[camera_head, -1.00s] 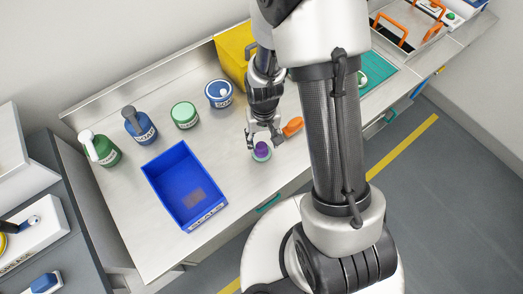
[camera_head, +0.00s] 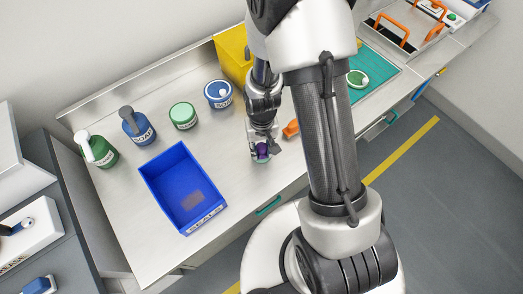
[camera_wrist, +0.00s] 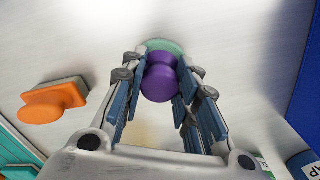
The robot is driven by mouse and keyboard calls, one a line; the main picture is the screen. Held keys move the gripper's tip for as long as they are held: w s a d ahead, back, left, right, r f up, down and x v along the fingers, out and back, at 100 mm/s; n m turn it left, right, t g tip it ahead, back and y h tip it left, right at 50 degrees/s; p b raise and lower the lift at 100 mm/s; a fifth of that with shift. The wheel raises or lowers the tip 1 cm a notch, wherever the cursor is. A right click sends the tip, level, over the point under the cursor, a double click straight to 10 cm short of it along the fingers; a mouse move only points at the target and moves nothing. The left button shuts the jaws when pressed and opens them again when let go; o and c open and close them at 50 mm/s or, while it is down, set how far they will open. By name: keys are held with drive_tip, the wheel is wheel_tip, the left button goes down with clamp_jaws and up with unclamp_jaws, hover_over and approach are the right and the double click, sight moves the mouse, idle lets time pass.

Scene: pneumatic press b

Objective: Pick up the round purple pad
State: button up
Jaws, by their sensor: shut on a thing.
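The round purple pad (camera_wrist: 160,82) is a knobbed piece between the fingers of my gripper (camera_wrist: 158,98) in the wrist view. A pale green disc (camera_wrist: 165,46) shows at its far side, on or just over the steel bench. In the head view the purple pad (camera_head: 262,150) sits low between the fingertips of my gripper (camera_head: 262,152), near the front edge of the bench. The gripper points down and is shut on the pad. The fingers hide part of its sides.
A blue bin (camera_head: 165,172) stands left of the gripper. Several tubs and bottles, including a green tub (camera_head: 183,115), stand behind. A yellow bin (camera_head: 232,52) and teal mat (camera_head: 376,70) are further back.

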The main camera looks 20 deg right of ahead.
sight(262, 147)
clamp_jaws()
drive_tip(key=shift+r, duration=0.1)
wheel_tip(262, 147, up, 20)
drive_tip(key=p, duration=0.7)
